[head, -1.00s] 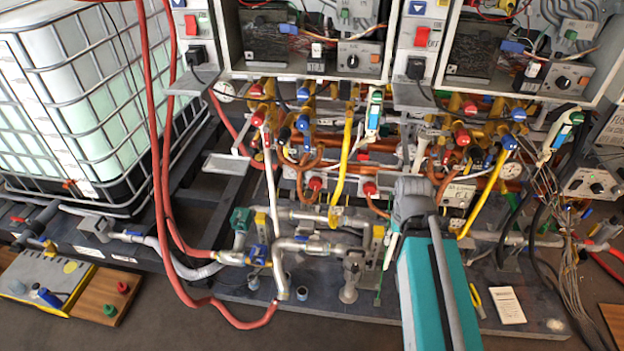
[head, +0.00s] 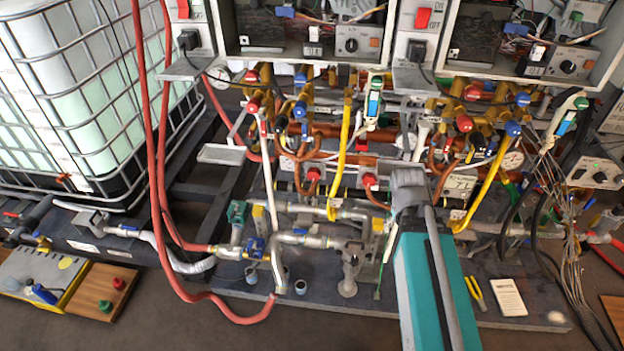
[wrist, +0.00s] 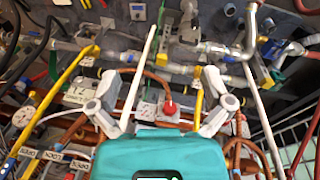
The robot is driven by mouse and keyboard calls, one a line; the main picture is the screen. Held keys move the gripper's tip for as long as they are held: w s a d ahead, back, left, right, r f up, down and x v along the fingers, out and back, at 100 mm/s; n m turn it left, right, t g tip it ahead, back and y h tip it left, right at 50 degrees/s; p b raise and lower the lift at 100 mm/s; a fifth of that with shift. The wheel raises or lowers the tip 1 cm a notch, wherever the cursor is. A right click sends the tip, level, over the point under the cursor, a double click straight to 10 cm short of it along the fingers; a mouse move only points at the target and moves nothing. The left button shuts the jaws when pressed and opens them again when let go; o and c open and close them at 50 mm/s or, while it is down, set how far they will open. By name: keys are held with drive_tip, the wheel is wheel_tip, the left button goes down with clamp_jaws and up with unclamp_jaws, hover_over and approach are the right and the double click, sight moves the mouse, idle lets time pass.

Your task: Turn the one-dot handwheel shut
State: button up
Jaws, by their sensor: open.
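Two small red handwheels show low on the pipework in the head view, a left one (head: 314,174) and a right one (head: 370,180). In the wrist view a red handwheel (wrist: 169,107) lies just beyond my gripper, between the two fingers in the picture. A white label (wrist: 145,112) stands beside it; its marks are too small to read, so I cannot tell which wheel has one dot. My gripper (wrist: 160,85) is open and empty, its grey fingers spread wide.
Yellow hoses (head: 345,150) and copper pipes crowd around the wheels. Heater boxes (head: 362,42) hang above. A caged water tank (head: 75,90) stands at left, with long red hoses (head: 160,150) beside it. Grey cables (head: 565,240) hang at right. The front of the dark base has some free room.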

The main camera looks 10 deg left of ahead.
drive_tip(key=w+a+f+n+t+h+b, duration=0.1)
drive_tip(key=w+f+n+t+h+b, duration=0.4)
drive_tip(key=w+f+b, duration=0.4)
drive_tip(key=n+t+y+b, duration=0.6)
drive_tip(key=n+t+b, duration=0.6)
drive_tip(key=n+b, duration=1.6)
approach(313, 176)
drive_tip(key=s, duration=0.3)
drive_tip(key=shift+w+a+r+n+p, duration=0.1)
drive_tip(key=shift+w+n+p, duration=0.2)
drive_tip(key=shift+p, duration=0.15)
drive_tip(key=shift+w, duration=0.15)
drive_tip(key=w, duration=1.3)
drive_tip(key=shift+w+d, duration=0.25)
drive_tip(key=shift+d, duration=0.05)
drive_tip(key=c, duration=0.9)
